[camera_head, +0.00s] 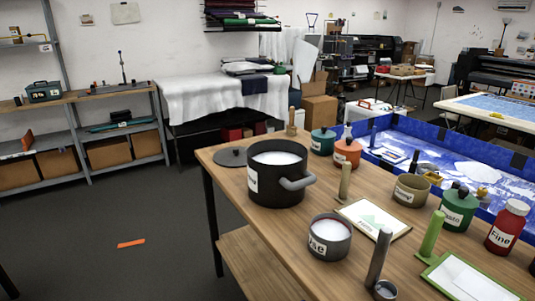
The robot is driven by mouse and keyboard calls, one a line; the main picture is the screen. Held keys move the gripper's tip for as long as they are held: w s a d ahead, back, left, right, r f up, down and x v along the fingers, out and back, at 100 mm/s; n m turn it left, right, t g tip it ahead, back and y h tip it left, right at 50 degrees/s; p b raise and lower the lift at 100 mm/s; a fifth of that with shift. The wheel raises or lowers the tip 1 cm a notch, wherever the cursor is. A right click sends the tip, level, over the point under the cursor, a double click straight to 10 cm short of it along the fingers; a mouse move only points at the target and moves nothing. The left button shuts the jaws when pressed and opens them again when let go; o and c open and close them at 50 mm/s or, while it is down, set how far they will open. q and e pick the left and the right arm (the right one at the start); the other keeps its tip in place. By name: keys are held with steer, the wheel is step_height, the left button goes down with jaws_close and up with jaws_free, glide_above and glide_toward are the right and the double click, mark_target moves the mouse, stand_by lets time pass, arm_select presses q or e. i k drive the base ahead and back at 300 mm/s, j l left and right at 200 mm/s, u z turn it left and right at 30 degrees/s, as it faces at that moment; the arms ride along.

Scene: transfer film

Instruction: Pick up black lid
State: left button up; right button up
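A flat, dark round lid (230,157) lies on the wooden table (214,155) near its far left corner. A small knob seems to show on top of it. It lies just left of and behind a large black pot (275,191), whose body may hide its right edge. The pot is open, holds white material and has a grey handle toward the right front. Neither of my grippers is in view.
Several pots and jars crowd the table to the right, including a small dark pot (329,240), a green jar (459,207) and a red bottle (506,226). A blue-walled tray (490,150) stands behind. The floor (150,215) left of the table is mostly clear.

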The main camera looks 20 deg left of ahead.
mark_target(235, 156)
steer(key=i+j+z, duration=0.15)
steer(key=j, duration=0.2)
steer(key=i+j+z, duration=0.1)
steer(key=j, duration=0.3)
steer(key=i+j+z, duration=0.15)
steer(key=j, duration=0.25)
steer(key=i+j+z, duration=0.1)
steer(key=j, duration=0.3)
steer(key=i+j+z, duration=0.15)
steer(key=j, duration=0.25)
